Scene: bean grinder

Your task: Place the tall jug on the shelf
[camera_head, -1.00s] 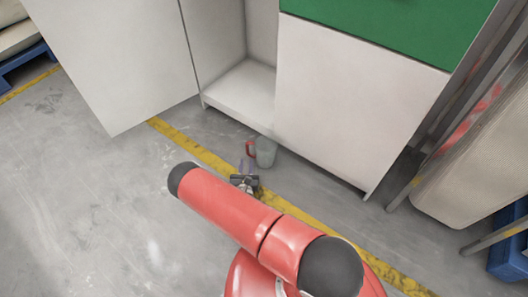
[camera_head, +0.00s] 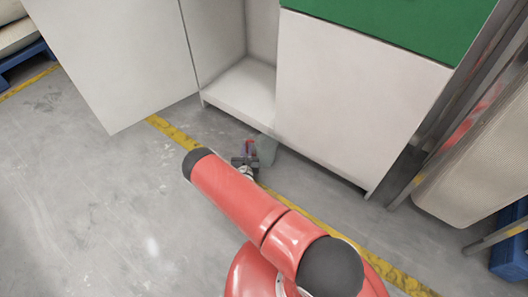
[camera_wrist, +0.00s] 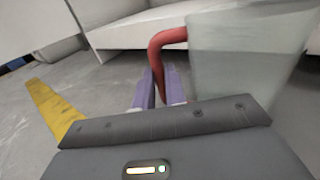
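The tall jug (camera_head: 267,149) is grey-green with a red handle.
The white cabinet door (camera_head: 115,60) stands open on the left. A closed white panel (camera_head: 355,100) is right of the compartment, under a green drawer front (camera_head: 390,25). Metal posts and a beige object (camera_head: 480,140) stand at the right. The floor at left is clear.

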